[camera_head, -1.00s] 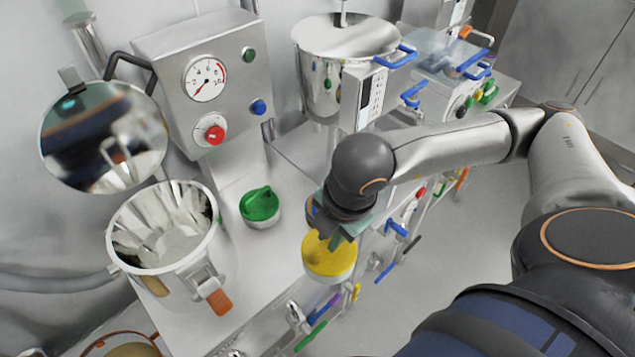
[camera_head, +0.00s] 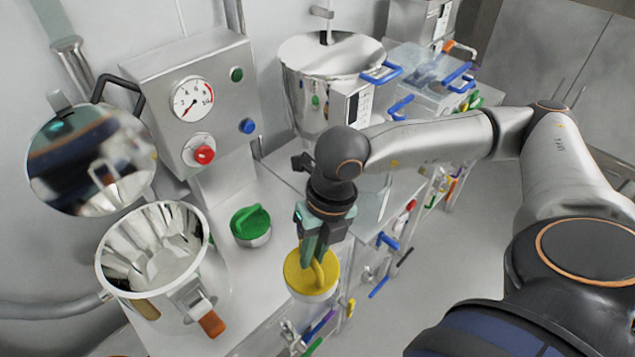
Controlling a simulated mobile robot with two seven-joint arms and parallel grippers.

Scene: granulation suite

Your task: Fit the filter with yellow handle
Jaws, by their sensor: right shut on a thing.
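The filter with the yellow handle (camera_head: 300,279) has a round yellow top and a pale body. It is near the front edge of the steel bench, below my right gripper (camera_head: 315,255). My right gripper points down and is shut on the yellow handle. I cannot tell whether the filter's underside touches the bench. An open steel vessel (camera_head: 104,262) with a pleated-looking inside stands to the left. My left gripper is not in view.
A filter with a green handle (camera_head: 250,224) stands on the bench between the vessel and the yellow one. A control box (camera_head: 166,75) with gauge and red knob rises behind. A round lid (camera_head: 60,190) hangs open at left. A steel pot (camera_head: 318,60) stands farther back.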

